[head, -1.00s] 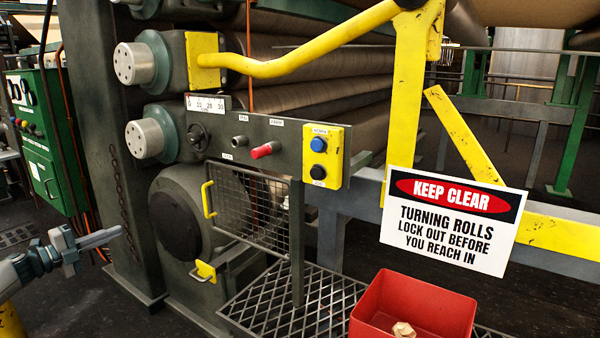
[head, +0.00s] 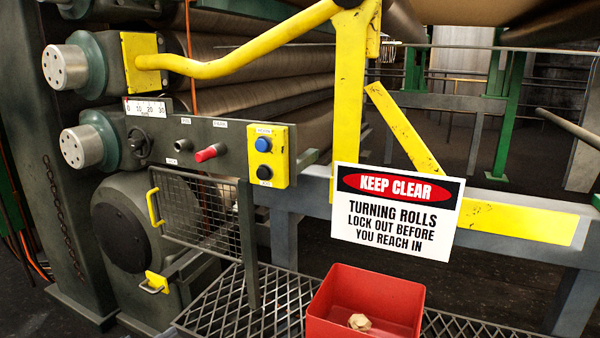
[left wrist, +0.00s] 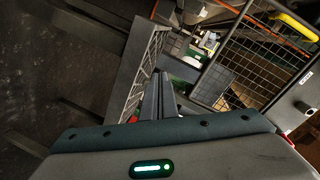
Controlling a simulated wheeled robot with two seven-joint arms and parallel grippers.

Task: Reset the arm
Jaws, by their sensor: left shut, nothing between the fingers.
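My left gripper (left wrist: 158,97) shows in the left wrist view, its two fingers together and empty. It points toward the floor area by the machine, apart from the mesh guard (left wrist: 232,66) on the right of that view. I do not see either of my grippers in the head view now. My right gripper shows in neither view.
The calender's control panel (head: 222,148) has a red knob and a yellow button box (head: 267,157). The wire mesh guard hangs below it. A KEEP CLEAR sign (head: 396,211) hangs from the frame.

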